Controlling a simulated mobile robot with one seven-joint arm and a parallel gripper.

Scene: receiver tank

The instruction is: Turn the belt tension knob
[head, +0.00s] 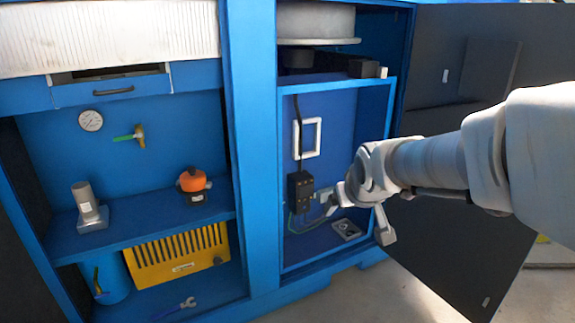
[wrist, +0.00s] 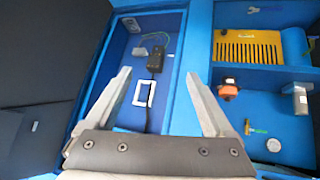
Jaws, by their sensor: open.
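No part can be named with certainty as the belt tension knob. My gripper (head: 361,213) is in front of the right-hand blue compartment, and its fingers (wrist: 158,76) are spread with nothing between them. Beyond it hangs a black control box (head: 300,190) on a cable; it also shows in the wrist view (wrist: 156,61). A white square frame (head: 308,138) is on the compartment's back wall, and it lies between the fingers in the wrist view (wrist: 145,92). A small grey plate with dark round parts (head: 345,229) lies on the compartment floor; its details are too small to tell.
The left bay holds a gauge (head: 91,120), a green-handled valve (head: 137,135), an orange-and-black device (head: 192,181), a grey cylinder on a base (head: 88,207) and a yellow slotted panel (head: 178,254). A dark open door (head: 440,255) stands right. A blue post (head: 251,150) divides the bays.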

